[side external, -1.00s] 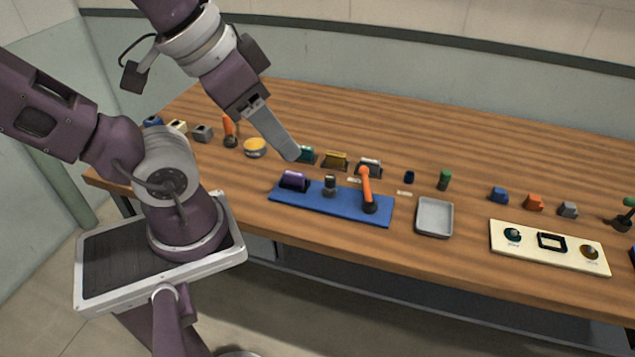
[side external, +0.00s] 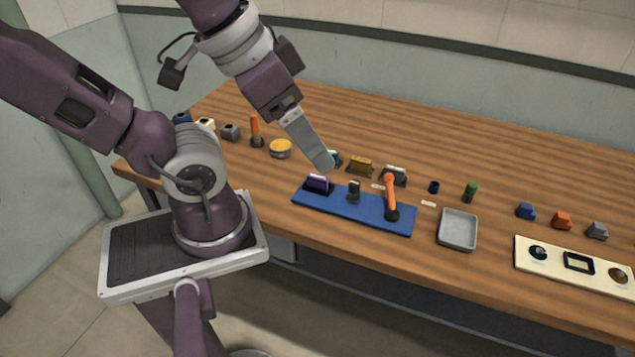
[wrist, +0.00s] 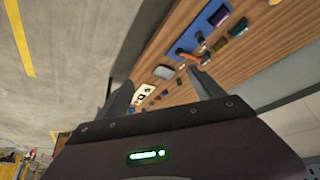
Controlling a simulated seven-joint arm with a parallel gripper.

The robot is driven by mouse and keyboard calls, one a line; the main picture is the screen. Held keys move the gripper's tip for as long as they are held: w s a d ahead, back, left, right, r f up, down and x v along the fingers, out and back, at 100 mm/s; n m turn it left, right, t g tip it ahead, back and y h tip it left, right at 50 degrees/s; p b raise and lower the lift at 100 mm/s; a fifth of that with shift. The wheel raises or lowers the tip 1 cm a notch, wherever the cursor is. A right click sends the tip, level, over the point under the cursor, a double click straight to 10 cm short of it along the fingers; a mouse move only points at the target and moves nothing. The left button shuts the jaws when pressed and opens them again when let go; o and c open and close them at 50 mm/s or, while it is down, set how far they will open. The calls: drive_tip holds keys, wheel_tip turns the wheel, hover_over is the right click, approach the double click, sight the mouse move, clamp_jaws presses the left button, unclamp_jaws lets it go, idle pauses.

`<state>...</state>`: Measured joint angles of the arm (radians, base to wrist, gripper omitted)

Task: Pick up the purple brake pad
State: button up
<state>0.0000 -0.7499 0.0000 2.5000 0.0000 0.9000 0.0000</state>
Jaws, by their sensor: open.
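The purple brake pad (side external: 318,181) sits in a dark holder at the left end of a blue mat (side external: 345,212) on the wooden table. It also shows near the top of the wrist view (wrist: 220,15). My gripper (side external: 326,164) is open and points down and to the right. In the side view its fingertips appear just above and slightly right of the pad; the exact gap cannot be told. In the wrist view both fingers (wrist: 161,88) are spread apart with nothing between them.
A small grey post (side external: 354,191) and an orange-handled lever (side external: 390,195) stand on the mat. A grey tray (side external: 458,230) and a cream panel (side external: 600,270) lie to the right.

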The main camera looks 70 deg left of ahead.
drive_tip(key=w+a+f+m+g+y, duration=0.2)
drive_tip(key=w+a+f+m+y, duration=0.1)
drive_tip(key=a+f+m+y, duration=0.65)
drive_tip(key=w+a+f+m+g+y, duration=0.2)
drive_tip(key=a+f+m+y, duration=0.35)
drive_tip(key=f, duration=0.65)
drive_tip(key=m+t, duration=0.8)
drive_tip(key=m, duration=0.2)
approach(317, 179)
drive_tip(key=shift+w+a+r, duration=0.1)
drive_tip(key=shift+w+a, duration=0.25)
drive_tip(key=shift+a, duration=0.3)
drive_tip(key=shift+w+a+h, duration=0.15)
drive_tip(key=shift+a+h, duration=0.15)
drive_tip(key=x, duration=0.6)
drive_tip(key=shift+w+a, duration=0.2)
drive_tip(key=c, duration=1.6)
